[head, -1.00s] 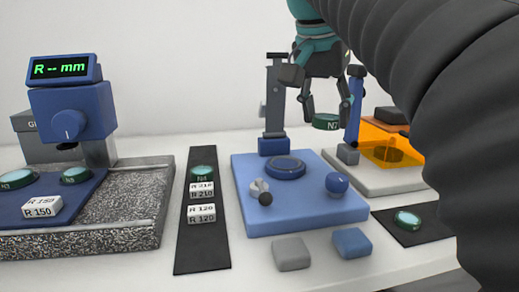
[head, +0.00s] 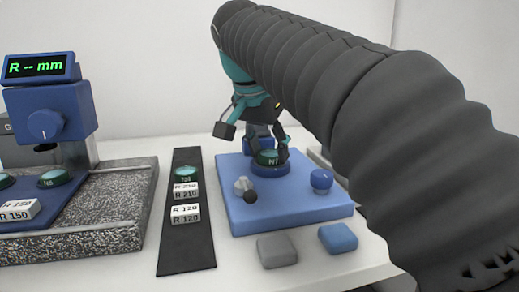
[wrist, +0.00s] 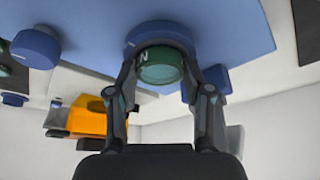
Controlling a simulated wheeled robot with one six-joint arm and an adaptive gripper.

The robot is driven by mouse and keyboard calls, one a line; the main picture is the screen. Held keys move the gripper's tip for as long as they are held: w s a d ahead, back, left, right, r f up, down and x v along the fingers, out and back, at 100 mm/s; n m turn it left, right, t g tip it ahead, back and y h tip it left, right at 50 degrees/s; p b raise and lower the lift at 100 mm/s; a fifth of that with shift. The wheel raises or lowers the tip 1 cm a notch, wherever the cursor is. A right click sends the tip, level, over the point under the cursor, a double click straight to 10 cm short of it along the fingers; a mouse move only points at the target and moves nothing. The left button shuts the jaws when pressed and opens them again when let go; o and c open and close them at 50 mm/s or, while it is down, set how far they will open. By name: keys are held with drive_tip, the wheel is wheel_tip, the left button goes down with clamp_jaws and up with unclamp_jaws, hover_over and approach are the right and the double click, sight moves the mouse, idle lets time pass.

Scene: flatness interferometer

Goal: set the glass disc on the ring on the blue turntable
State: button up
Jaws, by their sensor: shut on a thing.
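The dark green-rimmed glass disc (head: 267,157), its label starting with N, is between the fingers of my gripper (head: 268,151). My gripper is shut on it. The disc is right over the blue ring (head: 269,170) on the blue turntable base (head: 290,215). In the wrist view the disc (wrist: 161,66) lines up with the round blue ring (wrist: 158,33) behind it. I cannot tell whether disc and ring touch or a small gap is left. My gripper fingers (wrist: 160,78) show on both sides of the disc.
A blue knob (head: 321,181) and a small grey-and-black lever (head: 245,189) stand on the base. A black strip (head: 187,245) with another disc (head: 185,171) and labelled blocks lies to the left. Grey and blue pads (head: 277,250) are in front. An orange panel (wrist: 88,117) shows in the wrist view.

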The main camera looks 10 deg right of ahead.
drive_tip(key=shift+f, duration=0.35)
drive_tip(key=o, duration=1.2)
drive_tip(key=shift+f, duration=0.1)
drive_tip(key=shift+r, duration=0.75)
drive_tip(key=p+v, duration=0.1)
drive_tip(key=v, duration=1)
drive_tip(key=shift+s+a+r, duration=0.1)
drive_tip(key=shift+a+r, duration=0.05)
drive_tip(key=shift+r, duration=0.05)
drive_tip(key=shift+s, duration=0.1)
